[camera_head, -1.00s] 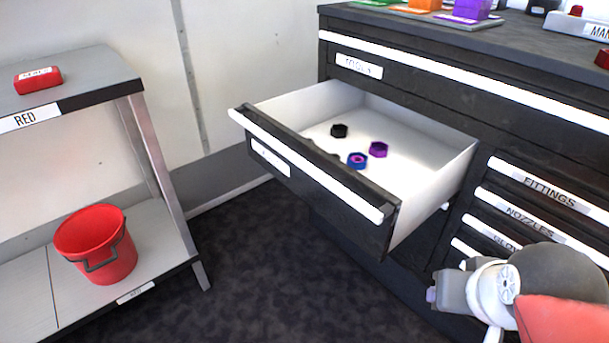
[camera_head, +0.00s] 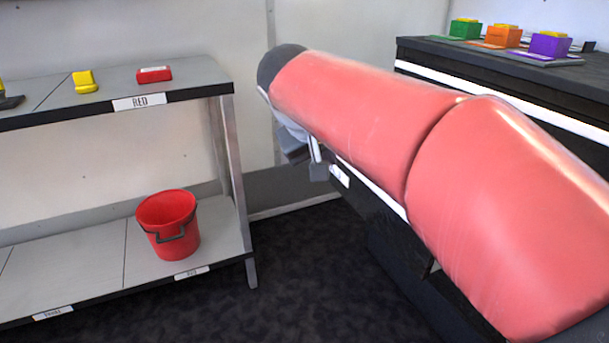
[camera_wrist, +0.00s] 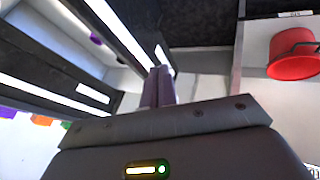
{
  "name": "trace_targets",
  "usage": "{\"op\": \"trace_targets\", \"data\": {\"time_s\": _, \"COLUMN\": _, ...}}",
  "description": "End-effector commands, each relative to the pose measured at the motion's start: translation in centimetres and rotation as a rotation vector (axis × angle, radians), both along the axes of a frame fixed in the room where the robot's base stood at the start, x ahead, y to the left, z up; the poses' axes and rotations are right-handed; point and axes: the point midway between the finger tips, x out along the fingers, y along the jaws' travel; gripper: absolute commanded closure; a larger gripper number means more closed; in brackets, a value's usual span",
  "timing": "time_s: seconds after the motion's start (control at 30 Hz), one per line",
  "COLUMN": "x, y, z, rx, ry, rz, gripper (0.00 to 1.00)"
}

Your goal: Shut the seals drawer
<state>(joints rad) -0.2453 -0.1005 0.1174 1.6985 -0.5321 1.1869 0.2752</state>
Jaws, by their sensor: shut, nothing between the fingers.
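The open drawer is mostly hidden behind my arm in the head view, where a bit of its dark front with a white label (camera_head: 340,176) shows. In the wrist view its front with the white handle strip (camera_wrist: 115,28) runs diagonally, and a purple nut-like piece (camera_wrist: 95,38) lies inside. The drawer's label is not readable. My gripper (camera_wrist: 160,72) is shut and empty, with its fingertips close to the outer end of the drawer front. I cannot tell whether they touch it. In the head view my gripper is mostly hidden behind the arm.
A shelf unit (camera_head: 190,92) stands left, with a red block (camera_head: 154,74) and a yellow block (camera_head: 85,82) on top and a red bucket (camera_head: 168,222) below. Green, orange and purple blocks stand on the cabinet top (camera_head: 440,50). Dark floor between is clear.

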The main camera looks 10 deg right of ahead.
Motion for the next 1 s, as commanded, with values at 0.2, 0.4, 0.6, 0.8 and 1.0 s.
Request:
{"op": "trace_targets", "data": {"time_s": 0.2, "x": 1.1, "y": -0.1, "z": -0.8, "rx": -0.009, "ry": -0.002, "rz": -0.003, "gripper": 1.0}}
{"op": "trace_targets", "data": {"time_s": 0.4, "x": 3.0, "y": -1.4, "z": -3.9, "rx": -0.01, "ry": -0.001, "rz": -0.003, "gripper": 1.0}}
{"op": "trace_targets", "data": {"time_s": 0.6, "x": 5.2, "y": -2.8, "z": -7.4, "rx": -0.009, "ry": -0.001, "rz": -0.003, "gripper": 1.0}}
{"op": "trace_targets", "data": {"time_s": 0.8, "x": 6.3, "y": -5.4, "z": -7.7, "rx": -0.008, "ry": -0.005, "rz": -0.004, "gripper": 1.0}}
{"op": "trace_targets", "data": {"time_s": 1.0, "x": 6.8, "y": -6.7, "z": -7.8, "rx": -0.008, "ry": -0.005, "rz": -0.002, "gripper": 1.0}}
